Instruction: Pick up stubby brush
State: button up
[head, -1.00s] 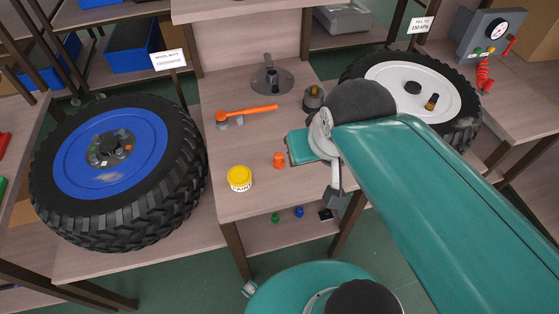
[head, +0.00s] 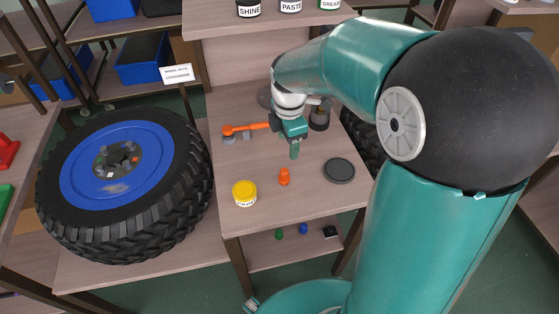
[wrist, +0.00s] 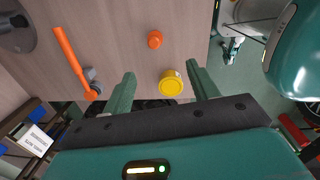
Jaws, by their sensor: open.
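No brush with clear bristles shows. A small upright orange object (head: 284,176) stands on the middle table, and it also shows in the wrist view (wrist: 155,40); I cannot tell whether it is the stubby brush. My gripper (head: 294,152) is above the table, behind the orange object and apart from it. In the wrist view its two fingers (wrist: 162,80) are spread, with nothing held between them. The orange object lies beyond the fingertips in that view.
A yellow-lidded jar (head: 245,194), a dark round disc (head: 339,171) and a dark pot (head: 319,116) stand on the table. An orange-handled tool (head: 245,129) lies at the back left. A blue-rimmed wheel (head: 116,172) is at left. Bare tabletop surrounds the orange object.

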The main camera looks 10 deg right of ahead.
aim_at(284, 171)
jog(key=f+n, duration=0.1)
jog(key=f, duration=0.4)
jog(key=w+f+n, duration=0.1)
jog(key=f, duration=0.5)
jog(key=w+f, duration=0.1)
jog(key=f, duration=0.5)
jog(key=shift+w+a+f+n+g, duration=0.1)
jog(key=shift+w+f+n+g, duration=0.05)
jog(key=shift+n+g, duration=0.25)
jog(key=c, duration=1.1)
